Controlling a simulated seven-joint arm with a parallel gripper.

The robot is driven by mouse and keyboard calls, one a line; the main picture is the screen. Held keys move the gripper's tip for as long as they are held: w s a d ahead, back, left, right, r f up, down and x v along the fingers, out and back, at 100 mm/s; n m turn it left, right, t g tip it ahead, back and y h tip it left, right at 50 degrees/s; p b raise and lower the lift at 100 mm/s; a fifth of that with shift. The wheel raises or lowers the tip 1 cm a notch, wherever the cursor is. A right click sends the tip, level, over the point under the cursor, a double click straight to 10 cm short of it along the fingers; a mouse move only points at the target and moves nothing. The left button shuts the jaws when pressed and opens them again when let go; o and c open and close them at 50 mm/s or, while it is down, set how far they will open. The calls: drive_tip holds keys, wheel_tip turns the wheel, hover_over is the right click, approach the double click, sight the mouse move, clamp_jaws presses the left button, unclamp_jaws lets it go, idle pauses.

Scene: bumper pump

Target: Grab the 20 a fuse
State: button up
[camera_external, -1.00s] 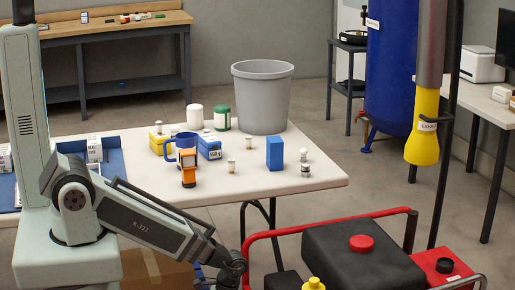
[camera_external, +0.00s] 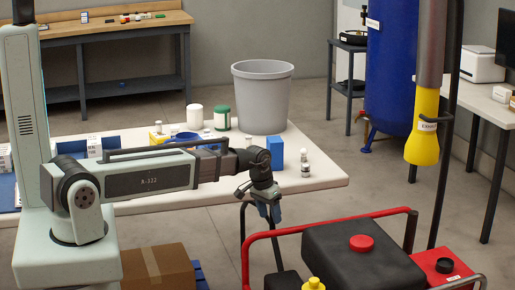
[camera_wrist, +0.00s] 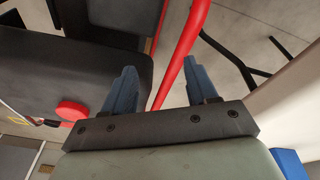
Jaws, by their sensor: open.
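I cannot pick out the 20 A fuse by its label; the print on the small items is too small to read. Two small cylindrical items show at the table's right side in the external view, a white-topped one (camera_external: 304,155) and a whitish one with a dark band (camera_external: 305,170). My arm hides other small items that stood on the table. My gripper (camera_external: 270,214) points down beside the table's front edge, above the red frame's left end. In the wrist view my gripper (camera_wrist: 158,78) is open and empty, its two blue-grey fingers apart.
A black machine (camera_external: 362,255) with a red tube frame (camera_external: 330,226) stands in front. A yellow nozzle (camera_external: 423,135) hangs at the right.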

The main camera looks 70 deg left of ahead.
drive_tip(key=s+a+r+n+y, duration=0.1)
drive_tip(key=s+a+r, duration=0.3)
drive_tip(key=a+r, duration=0.7)
drive_tip(key=s+a+r+n+y, duration=0.15)
drive_tip(key=s+a+r, duration=0.25)
drive_tip(key=a+r, duration=0.7)
drive_tip(key=shift+h, duration=0.35)
drive_tip(key=shift+s+a+x, duration=0.1)
drive_tip(key=shift+a+x, duration=0.15)
drive_tip(key=shift+x, duration=2.35)
drive_tip(key=shift+s+a+x, duration=0.1)
drive_tip(key=shift+a+x, duration=0.15)
drive_tip(key=shift+x, duration=2.35)
drive_tip(key=shift+s+a+x, duration=0.1)
drive_tip(key=shift+a+x, duration=0.15)
drive_tip(key=shift+x, duration=2.35)
drive_tip(key=shift+r, duration=0.1)
clamp_jaws()
drive_tip(key=shift+r, duration=0.1)
